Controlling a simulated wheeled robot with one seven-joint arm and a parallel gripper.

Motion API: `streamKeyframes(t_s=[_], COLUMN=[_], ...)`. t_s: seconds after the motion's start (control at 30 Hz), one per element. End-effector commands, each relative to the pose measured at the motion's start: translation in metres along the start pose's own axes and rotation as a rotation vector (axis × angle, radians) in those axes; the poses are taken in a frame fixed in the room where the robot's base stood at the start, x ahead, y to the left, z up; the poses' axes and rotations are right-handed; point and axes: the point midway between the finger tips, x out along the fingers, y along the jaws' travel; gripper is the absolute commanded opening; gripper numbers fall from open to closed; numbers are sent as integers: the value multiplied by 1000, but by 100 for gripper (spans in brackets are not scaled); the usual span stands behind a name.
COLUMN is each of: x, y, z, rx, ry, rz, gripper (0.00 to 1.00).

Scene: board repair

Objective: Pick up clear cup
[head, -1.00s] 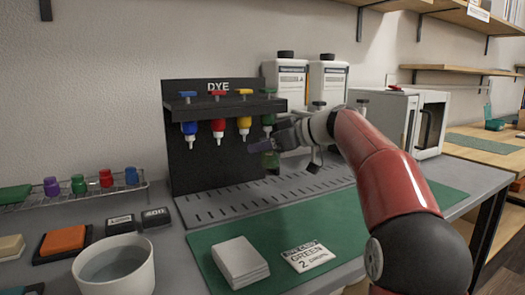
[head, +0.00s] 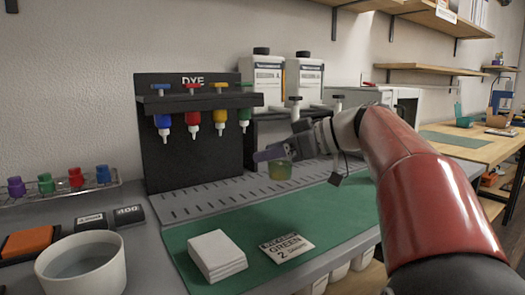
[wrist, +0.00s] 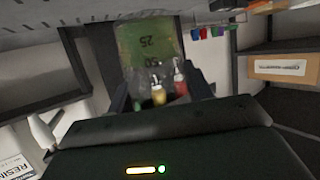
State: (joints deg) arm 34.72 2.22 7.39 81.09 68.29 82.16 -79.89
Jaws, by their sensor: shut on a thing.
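My gripper (head: 272,153) is shut on the clear cup (head: 280,170), which shows a greenish-yellow tint. In the head view the cup is held in front of the dye rack, to the right of its bottles and above the grey slotted tray. In the wrist view the clear cup (wrist: 148,45) is between the fingers, with markings such as "25" and "50" seen upside down. The dye bottles show beyond it. The parts of the cup behind the fingers are hidden.
The black dye rack (head: 160,90) holds blue, red, yellow and green bottles. A green mat (head: 300,215) carries white blocks (head: 217,255) and a card (head: 287,247) reading "GREEN 2". Two resin jugs (head: 262,76) stand behind. A white bowl (head: 82,265) is at front left.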

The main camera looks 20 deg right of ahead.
Motion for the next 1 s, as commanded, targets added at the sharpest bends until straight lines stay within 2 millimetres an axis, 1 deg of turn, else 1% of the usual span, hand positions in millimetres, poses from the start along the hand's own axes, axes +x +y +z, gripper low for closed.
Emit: streamKeyframes(t_s=[0.2,0.4,0.7,1.0], x=[-18,-30,-38,-40], y=[-13,-21,-27,-29], z=[6,11,14,14], rx=[0,0,0,0], ry=[1,1,1,1], rz=[1,1,0,0], gripper=[23,23,23,23])
